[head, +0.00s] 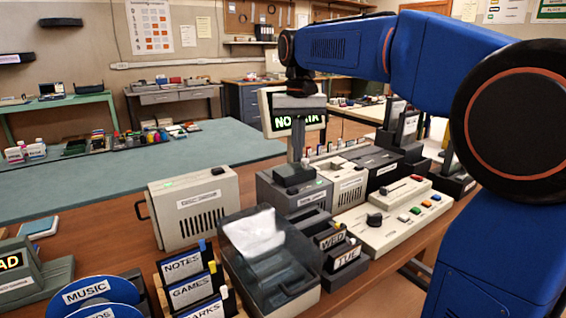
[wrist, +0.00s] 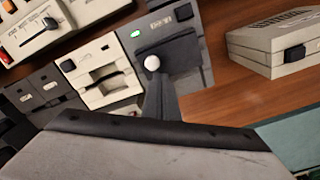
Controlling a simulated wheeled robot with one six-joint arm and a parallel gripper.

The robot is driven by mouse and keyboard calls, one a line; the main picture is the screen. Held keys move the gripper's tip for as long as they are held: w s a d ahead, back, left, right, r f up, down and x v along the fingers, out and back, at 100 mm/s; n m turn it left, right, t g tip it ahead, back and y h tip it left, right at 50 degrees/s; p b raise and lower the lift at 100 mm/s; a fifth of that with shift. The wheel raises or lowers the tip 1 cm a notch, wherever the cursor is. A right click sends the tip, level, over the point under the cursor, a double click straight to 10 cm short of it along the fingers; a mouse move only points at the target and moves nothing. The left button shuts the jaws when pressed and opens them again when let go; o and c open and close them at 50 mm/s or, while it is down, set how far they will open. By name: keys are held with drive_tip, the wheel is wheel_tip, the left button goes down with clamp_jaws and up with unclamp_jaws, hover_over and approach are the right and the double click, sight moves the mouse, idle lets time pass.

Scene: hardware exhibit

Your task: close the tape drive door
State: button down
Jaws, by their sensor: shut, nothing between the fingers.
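The tape drive, as I take it, is the dark grey unit (head: 291,194) in the middle of the row on the wooden bench. It also shows in the wrist view (wrist: 199,62), with a small green light. A dark panel (wrist: 180,47), probably its door, lies across the unit; its angle is hard to tell. My gripper (head: 297,158) points down just above this unit. In the wrist view my gripper (wrist: 160,85) shows as narrow grey fingers, shut and empty, over the panel. A white ball (wrist: 152,62) shows by the fingertips; I cannot tell whether they touch.
A beige drive (head: 343,178) stands close on the right. A beige vented box (head: 196,206) stands to the left. A clear-lidded case (head: 262,262) and labelled folders (head: 190,285) are in front. A control panel (head: 392,218) lies right. The teal mat (head: 110,165) behind has free room.

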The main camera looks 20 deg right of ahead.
drive_tip(key=shift+w, duration=0.25)
idle(0.3)
drive_tip(key=shift+r, duration=0.3)
wheel_tip(320, 180, up, 6)
drive_tip(key=shift+r, duration=0.15)
idle(0.5)
drive_tip(key=shift+s, duration=0.1)
